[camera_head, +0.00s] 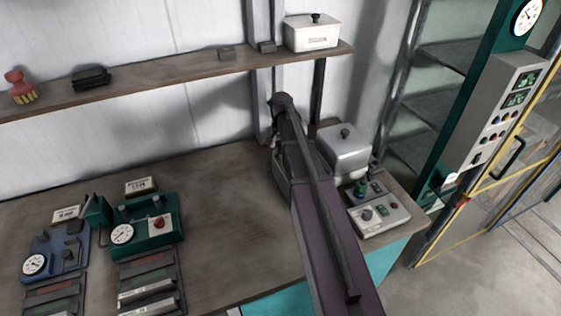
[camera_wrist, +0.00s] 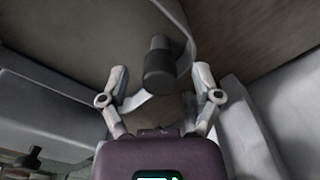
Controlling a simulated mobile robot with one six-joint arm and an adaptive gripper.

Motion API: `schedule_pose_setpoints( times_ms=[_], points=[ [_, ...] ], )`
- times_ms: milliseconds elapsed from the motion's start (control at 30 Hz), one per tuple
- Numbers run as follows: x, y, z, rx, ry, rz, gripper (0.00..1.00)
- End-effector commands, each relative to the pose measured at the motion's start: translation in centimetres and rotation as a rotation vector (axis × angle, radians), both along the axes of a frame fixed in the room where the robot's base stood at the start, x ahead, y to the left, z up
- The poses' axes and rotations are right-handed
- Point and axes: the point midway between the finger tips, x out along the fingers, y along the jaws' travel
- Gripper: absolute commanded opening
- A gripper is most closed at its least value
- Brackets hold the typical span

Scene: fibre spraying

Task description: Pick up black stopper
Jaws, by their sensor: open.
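The black stopper (camera_wrist: 158,68) is in the upper middle of the wrist view, a dark cylinder with a narrower end pointing up in the picture. A pale curved strip passes around it; I cannot tell what it belongs to. My gripper (camera_wrist: 160,72) is open, with one finger on each side of the stopper. Gaps show between the stopper and both fingers, and I cannot tell its depth between them. In the head view my arm reaches over the bench, and I cannot make out the stopper or fingers there.
A grey lidded box (camera_head: 344,150) and a control box (camera_head: 379,214) stand right of my arm on the wooden bench (camera_head: 225,215). A shelf (camera_head: 180,76) with a white lidded box (camera_head: 312,35) runs above. Green (camera_head: 147,228) and blue (camera_head: 58,253) devices stand left; bench between is clear.

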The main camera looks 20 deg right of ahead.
Motion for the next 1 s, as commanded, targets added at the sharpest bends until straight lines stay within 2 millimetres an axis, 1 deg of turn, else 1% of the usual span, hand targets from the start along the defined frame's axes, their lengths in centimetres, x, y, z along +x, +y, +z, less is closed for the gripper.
schedule_pose_setpoints(
  times_ms=[33,233,900,967,1000],
  points=[
    [0.0,-0.01,-0.77,0.0,0.0,0.0,0.81],
    [-0.01,-0.02,-1.57,0.0,0.0,0.0,0.81],
    [0.01,-0.01,-1.59,0.0,0.0,0.0,0.81],
    [0.0,0.0,-1.59,0.0,0.0,0.0,0.64],
    [0.0,0.0,-1.59,0.0,0.0,0.0,0.52]
  ],
)
